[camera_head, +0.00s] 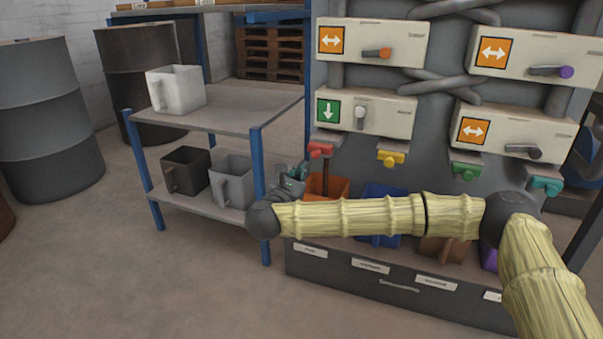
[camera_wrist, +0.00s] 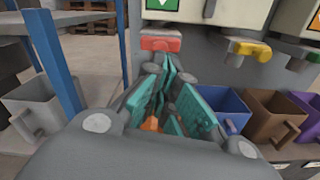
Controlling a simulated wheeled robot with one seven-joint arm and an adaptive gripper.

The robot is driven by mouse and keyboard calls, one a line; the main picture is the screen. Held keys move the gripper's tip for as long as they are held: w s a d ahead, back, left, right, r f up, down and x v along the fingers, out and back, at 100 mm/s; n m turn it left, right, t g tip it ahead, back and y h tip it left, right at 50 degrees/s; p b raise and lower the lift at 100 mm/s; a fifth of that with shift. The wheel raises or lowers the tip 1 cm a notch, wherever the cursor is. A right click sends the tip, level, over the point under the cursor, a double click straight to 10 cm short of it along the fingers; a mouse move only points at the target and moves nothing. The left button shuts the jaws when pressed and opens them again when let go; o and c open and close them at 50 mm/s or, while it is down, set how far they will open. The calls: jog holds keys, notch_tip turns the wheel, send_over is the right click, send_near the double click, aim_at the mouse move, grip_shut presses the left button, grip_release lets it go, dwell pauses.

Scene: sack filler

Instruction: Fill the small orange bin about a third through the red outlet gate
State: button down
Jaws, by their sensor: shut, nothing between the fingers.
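The red outlet gate (camera_head: 320,149) is on the front of the filler, left of the yellow one; it also shows in the wrist view (camera_wrist: 160,44). The small orange bin (camera_head: 338,186) stands below it, partly hidden by my arm. A narrow dark strip shows between gate and bin; I cannot tell whether it is falling material. In the wrist view only a scrap of orange (camera_wrist: 152,124) shows between the finger parts. My gripper (camera_head: 294,178) is shut and empty, left of the bin and below the gate. In the wrist view its fingertips (camera_wrist: 166,62) appear just under the red gate; contact is unclear.
Blue (camera_wrist: 225,105), brown (camera_wrist: 272,112) and purple bins stand right of the orange one. Yellow (camera_head: 391,158), green (camera_head: 466,171) and teal (camera_head: 546,185) gates lie rightward. A blue-posted shelf (camera_head: 257,190) with jugs stands close on the left. Floor in front is clear.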

aim_at(315, 155)
jog(key=shift+x, duration=2.85)
dwell(4.2)
